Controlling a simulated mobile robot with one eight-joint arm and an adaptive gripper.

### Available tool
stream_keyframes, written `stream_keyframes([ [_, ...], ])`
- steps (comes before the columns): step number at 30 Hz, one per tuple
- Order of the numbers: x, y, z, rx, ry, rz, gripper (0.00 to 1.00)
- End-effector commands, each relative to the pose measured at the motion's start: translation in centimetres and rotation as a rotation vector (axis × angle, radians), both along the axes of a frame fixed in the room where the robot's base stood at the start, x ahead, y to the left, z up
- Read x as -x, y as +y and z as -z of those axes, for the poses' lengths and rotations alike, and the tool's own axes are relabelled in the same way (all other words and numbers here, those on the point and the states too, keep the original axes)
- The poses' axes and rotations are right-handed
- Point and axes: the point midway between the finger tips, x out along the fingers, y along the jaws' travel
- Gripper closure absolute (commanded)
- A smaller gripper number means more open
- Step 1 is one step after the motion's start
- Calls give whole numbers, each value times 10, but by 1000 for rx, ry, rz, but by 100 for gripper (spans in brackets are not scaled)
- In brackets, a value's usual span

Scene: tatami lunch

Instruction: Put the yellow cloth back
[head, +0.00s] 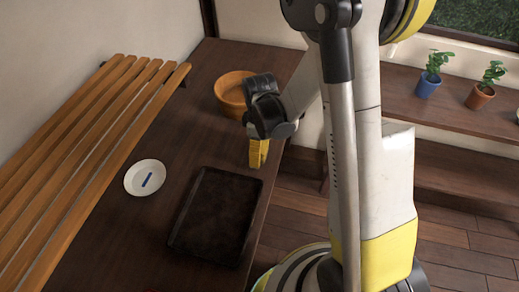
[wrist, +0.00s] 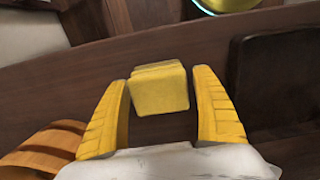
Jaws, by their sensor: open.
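The yellow cloth (wrist: 159,92), a small folded block, lies on the dark wooden table between my gripper's fingertips in the wrist view. My gripper (wrist: 163,80) is open, with one yellow finger on each side of the cloth and a gap showing on both sides. In the head view my gripper (head: 258,153) points down near the table's right edge, between the wooden bowl and the dark tray. There I cannot tell the cloth from the yellow fingers.
A dark tray (head: 215,216) lies in front of my gripper, and a round wooden bowl (head: 228,100) stands behind it. A white dish (head: 134,178) holding a small blue item is at the left, near a slatted wooden rack (head: 75,150). Potted plants (head: 428,84) stand on a shelf at the right.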

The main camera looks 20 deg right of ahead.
Motion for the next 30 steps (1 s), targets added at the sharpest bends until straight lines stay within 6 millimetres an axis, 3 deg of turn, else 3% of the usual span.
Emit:
stream_keyframes([
  [5, 0, 0, -6, 0, 0, 0, 23],
  [18, 0, 0, -99, 0, 0, 0, 23],
  [26, 1, 0, -127, 0, -7, 10, 23],
  [30, 9, 0, -155, -3, -61, 92, 23],
])
